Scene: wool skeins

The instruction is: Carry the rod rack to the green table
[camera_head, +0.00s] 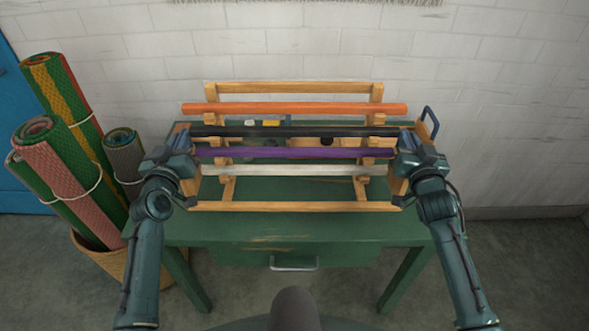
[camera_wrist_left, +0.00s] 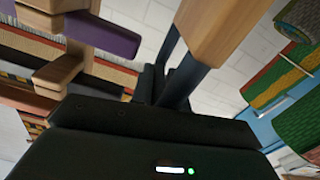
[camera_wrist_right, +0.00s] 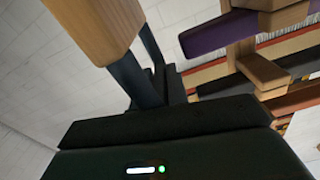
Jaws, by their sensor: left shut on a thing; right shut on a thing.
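The wooden rod rack (camera_head: 290,206) holds an orange rod (camera_head: 295,108), a black rod (camera_head: 290,131), a purple rod (camera_head: 292,152) and a pale rod (camera_head: 292,170). It is over the green table (camera_head: 295,232); I cannot tell whether its feet touch the top. My left gripper (camera_head: 188,168) is shut on the rack's left end, and a wooden end piece (camera_wrist_left: 215,30) shows between its fingers in the left wrist view. My right gripper (camera_head: 403,168) is shut on the right end, with a wooden piece (camera_wrist_right: 98,25) in the right wrist view.
A basket (camera_head: 108,258) of rolled mats (camera_head: 62,180) stands close to the table's left side. A dark blue handle (camera_head: 429,118) and small items (camera_head: 268,123) show behind the rack. A white brick wall (camera_head: 480,110) is behind. The floor at right (camera_head: 530,260) is clear.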

